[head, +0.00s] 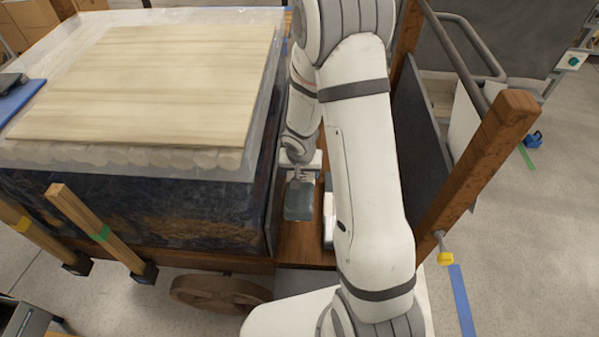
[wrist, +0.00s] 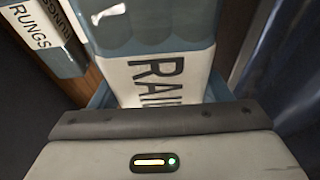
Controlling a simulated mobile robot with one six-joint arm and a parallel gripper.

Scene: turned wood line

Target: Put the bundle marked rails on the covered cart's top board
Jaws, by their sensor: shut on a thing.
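The bundle marked rails (wrist: 165,75) has a blue-grey wrap and a white label reading "RAI", the rest hidden by my gripper (wrist: 165,115). In the head view the grey-blue bundle (head: 299,203) is under my gripper (head: 301,178), which is shut on it, down in the narrow wooden bay right of the covered cart. I cannot tell whether it touches the bay floor. The covered cart's top board (head: 150,85) is a pale, flat wooden panel at the left, higher than the bundle. Its visible surface is bare.
Bundles marked rungs (wrist: 35,35) stand close to the left in the wrist view. Clear plastic sheeting (head: 215,168) covers the cart around the board. A blue item (head: 18,95) lies at the cart's left edge. A wooden post (head: 480,165) and dark panel (head: 420,155) bound the right.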

